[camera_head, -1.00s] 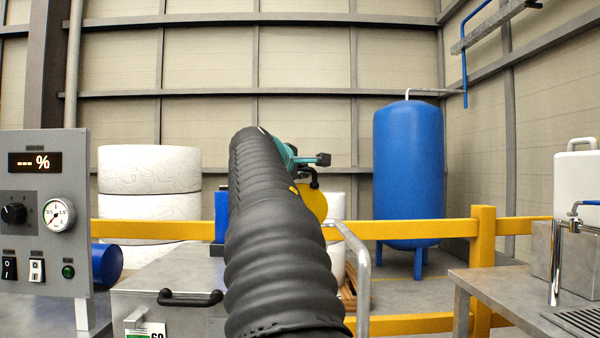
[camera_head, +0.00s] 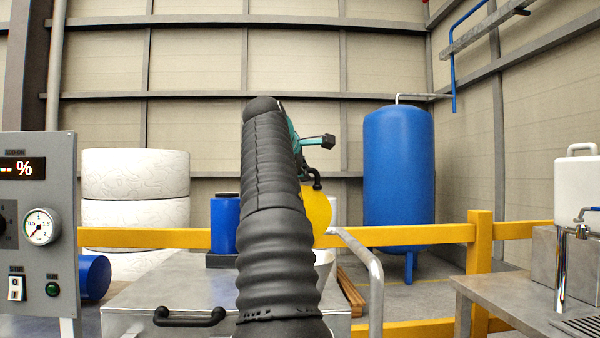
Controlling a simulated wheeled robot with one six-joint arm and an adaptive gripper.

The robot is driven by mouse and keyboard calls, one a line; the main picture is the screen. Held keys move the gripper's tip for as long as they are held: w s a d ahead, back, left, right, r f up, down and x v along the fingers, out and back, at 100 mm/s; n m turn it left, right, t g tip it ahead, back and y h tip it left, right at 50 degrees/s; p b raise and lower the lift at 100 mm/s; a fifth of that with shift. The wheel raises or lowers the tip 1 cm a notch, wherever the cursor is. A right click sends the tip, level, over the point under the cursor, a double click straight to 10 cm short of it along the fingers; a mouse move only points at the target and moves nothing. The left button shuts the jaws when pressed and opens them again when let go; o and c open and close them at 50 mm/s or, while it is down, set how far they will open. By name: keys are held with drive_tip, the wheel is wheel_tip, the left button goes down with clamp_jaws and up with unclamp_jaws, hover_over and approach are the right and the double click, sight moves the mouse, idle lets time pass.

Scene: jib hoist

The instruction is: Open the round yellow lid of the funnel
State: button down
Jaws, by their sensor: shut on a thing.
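The round yellow lid (camera_head: 319,212) shows right of my black-sleeved arm as a partly hidden disc, standing steeply tilted with its face toward me. A pale funnel body (camera_head: 326,260) shows just below it, mostly hidden. My gripper (camera_head: 312,176) is beyond the arm at the lid's upper edge. Its teal and black parts show, but the fingertips are largely covered. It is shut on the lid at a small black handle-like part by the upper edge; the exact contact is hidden.
A grey metal box with a black handle (camera_head: 190,317) stands in front. A bent metal rail (camera_head: 372,275) rises close right of my arm. A yellow barrier (camera_head: 400,235) crosses behind. A control panel (camera_head: 40,275) is left, a steel counter (camera_head: 520,285) right.

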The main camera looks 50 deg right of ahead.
drive_tip(key=shift+w+d, duration=0.1)
drive_tip(key=shift+d, duration=0.05)
idle(0.5)
drive_tip(key=c, duration=1.2)
unclamp_jaws()
drive_tip(key=v, duration=1.2)
drive_tip(key=shift+r, duration=0.15)
drive_tip(key=shift+w, duration=0.1)
